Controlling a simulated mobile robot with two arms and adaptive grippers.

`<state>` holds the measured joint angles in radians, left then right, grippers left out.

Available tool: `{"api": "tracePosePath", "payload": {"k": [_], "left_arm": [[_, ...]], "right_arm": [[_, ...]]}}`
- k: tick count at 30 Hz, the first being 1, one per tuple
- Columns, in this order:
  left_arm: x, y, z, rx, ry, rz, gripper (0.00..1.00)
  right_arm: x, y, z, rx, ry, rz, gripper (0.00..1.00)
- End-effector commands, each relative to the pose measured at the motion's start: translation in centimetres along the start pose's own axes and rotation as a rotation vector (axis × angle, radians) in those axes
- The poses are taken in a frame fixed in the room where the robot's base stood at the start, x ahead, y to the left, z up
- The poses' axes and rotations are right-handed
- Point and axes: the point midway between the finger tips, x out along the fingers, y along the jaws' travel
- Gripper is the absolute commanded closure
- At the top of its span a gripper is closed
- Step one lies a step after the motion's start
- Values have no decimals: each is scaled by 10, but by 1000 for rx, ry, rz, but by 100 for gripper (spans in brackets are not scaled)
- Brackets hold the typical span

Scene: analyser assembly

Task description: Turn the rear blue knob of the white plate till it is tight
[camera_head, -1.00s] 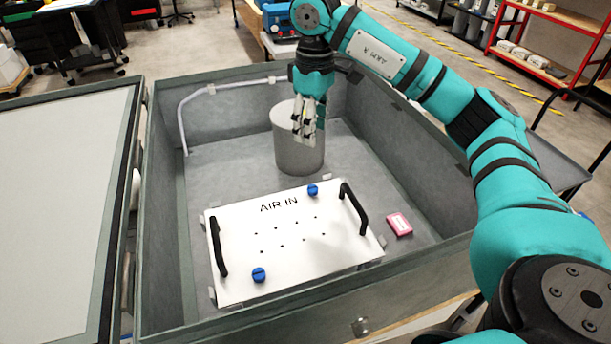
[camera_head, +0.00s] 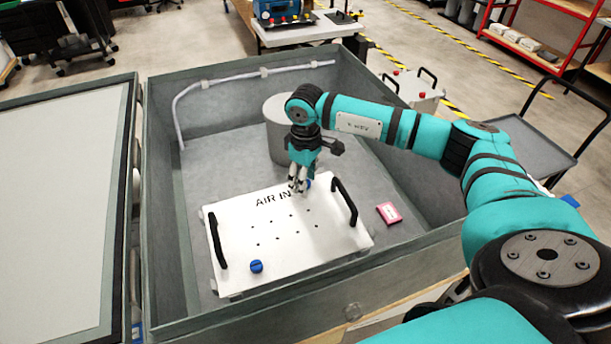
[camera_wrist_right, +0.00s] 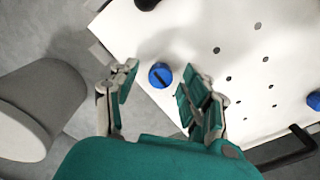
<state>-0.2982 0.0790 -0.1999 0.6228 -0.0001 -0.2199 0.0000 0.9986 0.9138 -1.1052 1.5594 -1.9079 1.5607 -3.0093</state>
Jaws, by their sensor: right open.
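The white plate (camera_head: 265,222), marked AIR IN, lies in the grey box with black handles at both sides. Its rear blue knob (camera_head: 309,183) is mostly hidden behind my right gripper (camera_head: 299,187) in the head view. In the right wrist view the same knob (camera_wrist_right: 160,75) shows a dark slot across its top. My right gripper is open there (camera_wrist_right: 158,88), with its fingers on both sides of the knob and a visible gap to each. The front blue knob (camera_head: 256,266) sits near the left handle. My left gripper is not in view.
A grey cylinder (camera_head: 274,140) stands behind the plate, close to my right gripper.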

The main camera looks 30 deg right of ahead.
Motion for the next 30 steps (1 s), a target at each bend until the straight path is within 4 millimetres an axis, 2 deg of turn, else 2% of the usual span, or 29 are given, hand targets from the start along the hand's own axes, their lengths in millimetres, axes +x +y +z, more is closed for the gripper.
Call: {"api": "tracePosePath", "payload": {"k": [7,8,18,30], "left_arm": [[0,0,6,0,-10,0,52],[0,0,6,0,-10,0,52],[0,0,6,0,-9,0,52],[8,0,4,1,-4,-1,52]], "right_arm": [[1,0,0,0,-1,0,52],[1,0,0,0,-1,0,55],[1,0,0,0,0,0,100],[2,0,0,49,1,0,100]]}}
